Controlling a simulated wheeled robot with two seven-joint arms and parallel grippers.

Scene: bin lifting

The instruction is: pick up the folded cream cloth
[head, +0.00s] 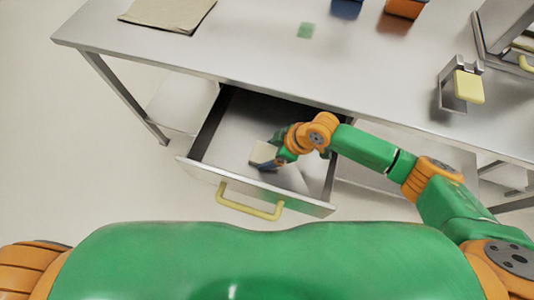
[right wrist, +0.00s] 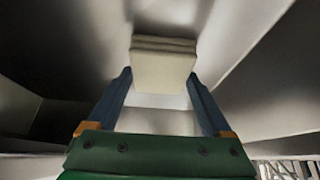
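The folded cream cloth (head: 263,153) is a small layered block inside the open drawer (head: 225,180). In the right wrist view the cloth (right wrist: 163,68) stands straight ahead, with its folded layers facing me. My right gripper (head: 272,159) reaches down into the drawer beside the cloth. In the wrist view its two blue fingers (right wrist: 160,80) are wide apart, with their tips close to the cloth's left and right edges. Whether they touch it is unclear. In the head view the gripper hides part of the cloth. My left gripper is not in view.
The drawer has a yellow handle (head: 250,201) on its front and steel walls around my gripper. Above it is the steel table (head: 260,62), with a beige mat (head: 168,14), a green square (head: 305,30), a blue bin (head: 346,9) and an orange bin (head: 403,9).

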